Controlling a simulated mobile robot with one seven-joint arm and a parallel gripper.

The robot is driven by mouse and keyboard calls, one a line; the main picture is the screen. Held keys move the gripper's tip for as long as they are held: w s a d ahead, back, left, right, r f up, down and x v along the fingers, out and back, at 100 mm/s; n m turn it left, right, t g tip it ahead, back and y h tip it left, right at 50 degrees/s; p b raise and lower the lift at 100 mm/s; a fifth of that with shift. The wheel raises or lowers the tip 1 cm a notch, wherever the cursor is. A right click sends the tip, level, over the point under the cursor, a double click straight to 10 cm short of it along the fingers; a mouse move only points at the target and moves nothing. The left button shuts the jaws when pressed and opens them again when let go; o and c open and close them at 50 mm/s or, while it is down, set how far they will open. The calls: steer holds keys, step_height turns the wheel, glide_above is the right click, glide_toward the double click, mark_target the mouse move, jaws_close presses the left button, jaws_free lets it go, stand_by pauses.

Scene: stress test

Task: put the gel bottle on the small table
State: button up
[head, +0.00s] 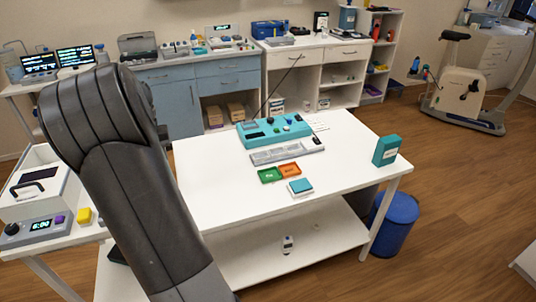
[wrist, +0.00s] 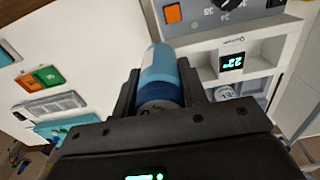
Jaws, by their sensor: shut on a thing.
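The gel bottle (wrist: 160,68), a blue cylinder with a darker blue end towards the camera, is between the fingers of my gripper (wrist: 157,88) in the wrist view. My gripper is shut on it. In the head view my dark arm fills the left, and neither the gripper nor the bottle can be seen there. A white table (head: 215,170) with a lower shelf stands in the middle of the head view. Part of a white top also shows at the left of the wrist view. I cannot tell which table is the small one.
The white table holds a teal device (head: 272,132), a green tray (head: 269,175), an orange tray (head: 289,170) and a teal box (head: 386,150). Its front left is clear. A blue bin (head: 397,222) stands at its right. Devices with knobs (wrist: 224,4) and a lit display (wrist: 232,62) are near the bottle.

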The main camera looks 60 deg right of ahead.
steer(key=s+d+m, duration=0.9)
steer(key=s+d, duration=1.7)
steer(key=d, duration=0.2)
steer(key=w+f, duration=1.2)
steer(key=shift+a+f, duration=0.2)
steer(key=shift+f, duration=2.05)
